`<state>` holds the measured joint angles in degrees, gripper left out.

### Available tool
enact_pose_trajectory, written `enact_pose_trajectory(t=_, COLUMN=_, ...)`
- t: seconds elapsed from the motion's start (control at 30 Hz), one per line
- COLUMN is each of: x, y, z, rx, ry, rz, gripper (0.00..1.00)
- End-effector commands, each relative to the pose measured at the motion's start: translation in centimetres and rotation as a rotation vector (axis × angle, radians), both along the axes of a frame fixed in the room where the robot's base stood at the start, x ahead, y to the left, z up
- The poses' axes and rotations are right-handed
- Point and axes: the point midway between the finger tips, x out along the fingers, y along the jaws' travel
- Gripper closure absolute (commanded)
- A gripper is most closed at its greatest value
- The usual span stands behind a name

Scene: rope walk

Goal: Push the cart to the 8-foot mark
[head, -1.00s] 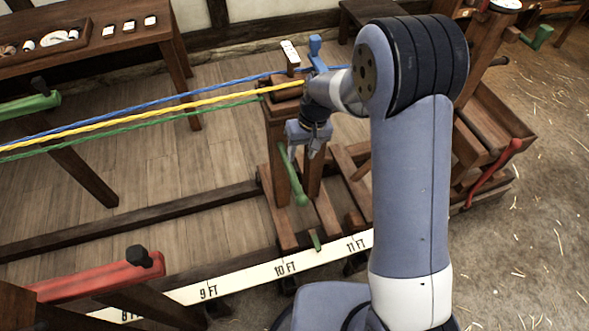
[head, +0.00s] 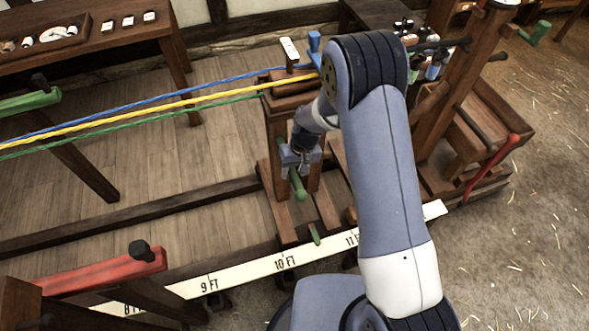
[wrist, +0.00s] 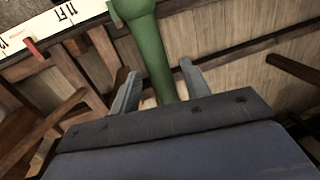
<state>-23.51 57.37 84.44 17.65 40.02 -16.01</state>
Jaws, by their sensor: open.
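The wooden cart (head: 278,135) stands on the floor rails, with blue, yellow and green ropes running left from its top. Its green pointer (head: 315,234) is between the 10 FT and 11 FT marks of the white scale board (head: 247,272). The 8 FT end of the board is partly hidden at lower left. A green handle (head: 299,187) sticks out from the cart's front. My gripper (head: 300,163) is at the handle, open. In the wrist view the green handle (wrist: 152,50) lies between the two spread fingers (wrist: 160,80); I cannot tell whether they touch it.
A red-beamed wooden stand (head: 95,275) is at lower left, near the 8 FT mark. A green-topped stand (head: 30,101) is at far left. A bench with a tray (head: 45,45) stands at the back left. A wooden machine with a red lever (head: 492,165) is at right.

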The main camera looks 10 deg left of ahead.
Motion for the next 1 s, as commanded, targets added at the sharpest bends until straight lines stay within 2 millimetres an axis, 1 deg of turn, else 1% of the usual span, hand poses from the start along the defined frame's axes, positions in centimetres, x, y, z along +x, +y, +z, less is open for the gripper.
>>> enact_pose_trajectory(t=0.07, x=0.01, y=0.00, z=0.02, rx=0.000, ry=0.000, rz=0.000, gripper=0.56)
enact_pose_trajectory(t=0.6, x=0.01, y=-0.01, z=0.06, rx=0.000, ry=0.000, rz=0.000, gripper=1.00)
enact_pose_trajectory(t=0.87, x=0.01, y=-0.01, z=0.06, rx=0.000, ry=0.000, rz=0.000, gripper=1.00)
enact_pose_trajectory(t=1.0, x=-0.14, y=0.34, z=0.02, rx=0.001, ry=-0.001, rz=0.001, gripper=1.00)
